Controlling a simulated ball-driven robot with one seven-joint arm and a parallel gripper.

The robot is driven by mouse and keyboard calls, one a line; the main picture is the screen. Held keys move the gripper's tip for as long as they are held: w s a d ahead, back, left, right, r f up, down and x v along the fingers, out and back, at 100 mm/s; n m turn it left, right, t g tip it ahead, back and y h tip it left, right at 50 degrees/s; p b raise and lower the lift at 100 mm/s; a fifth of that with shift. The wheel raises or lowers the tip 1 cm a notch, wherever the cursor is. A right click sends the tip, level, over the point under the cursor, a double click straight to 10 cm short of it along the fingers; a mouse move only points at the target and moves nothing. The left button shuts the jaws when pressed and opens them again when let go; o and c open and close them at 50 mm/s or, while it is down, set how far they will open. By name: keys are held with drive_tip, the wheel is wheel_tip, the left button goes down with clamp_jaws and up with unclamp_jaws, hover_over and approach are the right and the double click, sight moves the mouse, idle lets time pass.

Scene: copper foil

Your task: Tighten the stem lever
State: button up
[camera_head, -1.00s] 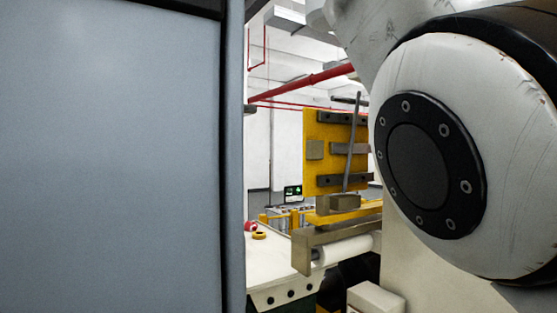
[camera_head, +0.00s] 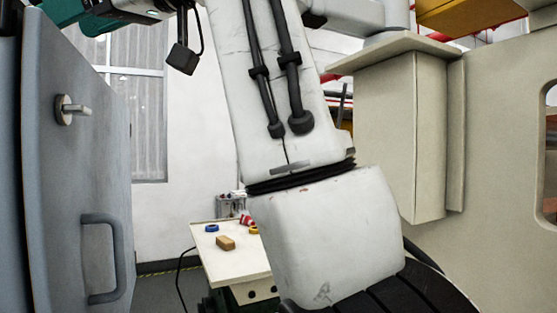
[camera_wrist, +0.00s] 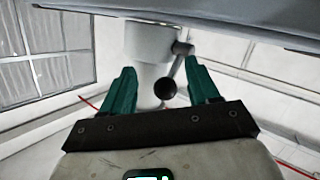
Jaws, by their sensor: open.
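A grey lever with a round black knob (camera_wrist: 165,89) shows in the wrist view, beside a white cylindrical housing (camera_wrist: 150,42). My gripper (camera_wrist: 159,66) is open, with a green finger on each side of the knob in the picture. I cannot tell how far the knob lies beyond the fingers, and I see no contact. In the head view, a green part of my gripper shows at the top left, cut off by the edge. The lever is not recognisable in the head view.
A grey cabinet door (camera_head: 75,170) with a handle (camera_head: 105,258) stands at the left. A beige machine body (camera_head: 480,150) fills the right. A white table (camera_head: 235,262) with a small brown block (camera_head: 225,243) stands behind my arm. A pale panel (camera_wrist: 230,12) spans the top of the wrist view.

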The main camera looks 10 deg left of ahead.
wheel_tip(320, 180, down, 3)
drive_tip(key=m+y, duration=0.1)
drive_tip(key=y, duration=0.1)
drive_tip(key=shift+w+d+r+m+y, duration=0.15)
drive_tip(key=shift+r+m+y, duration=0.05)
drive_tip(key=shift+m+y, duration=0.2)
drive_tip(key=d+b, duration=0.4)
drive_tip(key=d, duration=0.7)
drive_tip(key=w+d+f+m+t+h, duration=0.1)
drive_tip(key=w+d+f+m+t, duration=0.1)
drive_tip(key=w+f, duration=0.3)
drive_tip(key=w+d+f+m+t+h, duration=0.1)
drive_tip(key=w+f+m, duration=0.2)
drive_tip(key=f, duration=1)
drive_tip(key=shift+w+d+f+t, duration=0.15)
drive_tip(key=shift+w+d+t, duration=0.25)
drive_tip(key=shift+w, duration=1)
drive_tip(key=shift+a, duration=0.1)
drive_tip(key=shift+c, duration=0.3)
